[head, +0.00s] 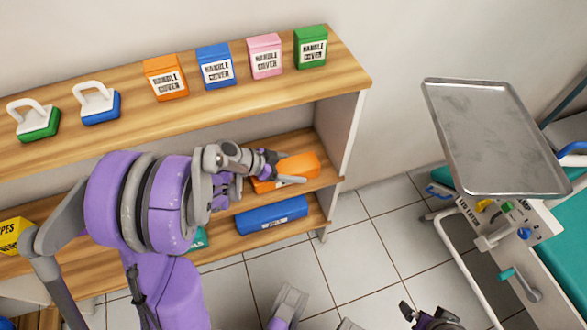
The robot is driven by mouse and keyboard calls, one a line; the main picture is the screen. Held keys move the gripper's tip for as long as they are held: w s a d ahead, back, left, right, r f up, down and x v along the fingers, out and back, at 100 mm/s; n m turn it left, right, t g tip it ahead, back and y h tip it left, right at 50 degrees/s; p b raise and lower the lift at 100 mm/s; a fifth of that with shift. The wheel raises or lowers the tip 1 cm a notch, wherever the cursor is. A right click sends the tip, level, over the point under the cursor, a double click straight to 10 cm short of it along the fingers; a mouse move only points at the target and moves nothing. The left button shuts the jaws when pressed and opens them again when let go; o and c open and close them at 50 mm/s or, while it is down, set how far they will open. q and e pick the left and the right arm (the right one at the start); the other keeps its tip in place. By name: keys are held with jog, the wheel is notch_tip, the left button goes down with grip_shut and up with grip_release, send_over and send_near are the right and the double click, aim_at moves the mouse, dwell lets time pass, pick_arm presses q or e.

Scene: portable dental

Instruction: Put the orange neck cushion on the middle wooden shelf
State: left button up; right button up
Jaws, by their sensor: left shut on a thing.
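The orange neck cushion (300,164) is at the right end of the middle wooden shelf (327,181), under the top board. My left gripper (279,168) reaches in from the left and is shut on it. The gripper hides the cushion's left part. The cushion is at the level of the shelf board; I cannot tell whether it rests fully on it. Part of what seems to be my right gripper (432,318) shows dark at the bottom edge, away from the shelves. Its jaws are too cut off to judge.
The top board holds several handle cover boxes, such as a green one (311,47), and two handled items (98,103). A blue item (271,215) lies on the lower shelf. The side panel (341,130) closes the shelf's right end. A metal tray (492,135) stands at right.

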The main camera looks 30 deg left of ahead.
pick_arm(q)
jog(key=shift+r, duration=0.1)
jog(key=o, duration=1.4)
